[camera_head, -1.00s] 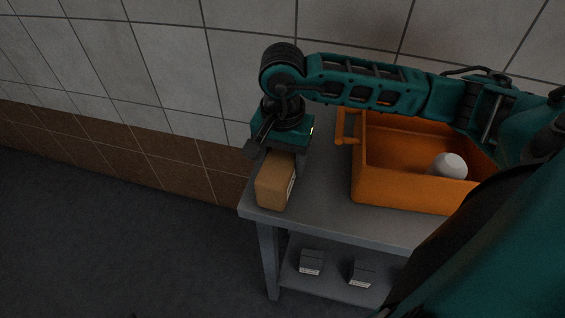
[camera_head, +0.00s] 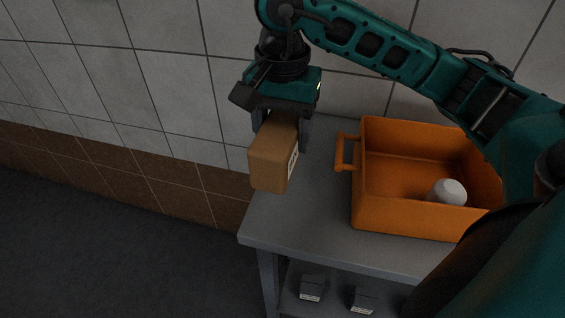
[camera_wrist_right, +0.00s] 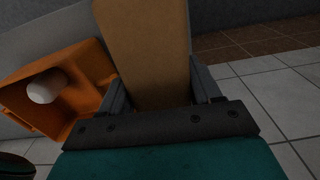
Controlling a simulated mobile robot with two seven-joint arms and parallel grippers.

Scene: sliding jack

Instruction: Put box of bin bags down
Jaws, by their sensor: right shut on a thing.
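The box of bin bags (camera_head: 272,160) is a brown cardboard box with a white printed label on its right side. My right gripper (camera_head: 281,124) is shut on its upper part and holds it above the left end of the grey table (camera_head: 310,222). In the right wrist view the box (camera_wrist_right: 147,45) fills the space between the fingers of my gripper (camera_wrist_right: 160,95). The box looks clear of the tabletop. My left gripper is not in view.
An orange crate (camera_head: 385,216) stands on the table right of the box, with a white rounded item (camera_head: 447,192) inside. Small dark boxes (camera_head: 312,287) sit on the lower shelf. A tiled wall (camera_head: 160,80) is behind. Bare tabletop lies in front of the box.

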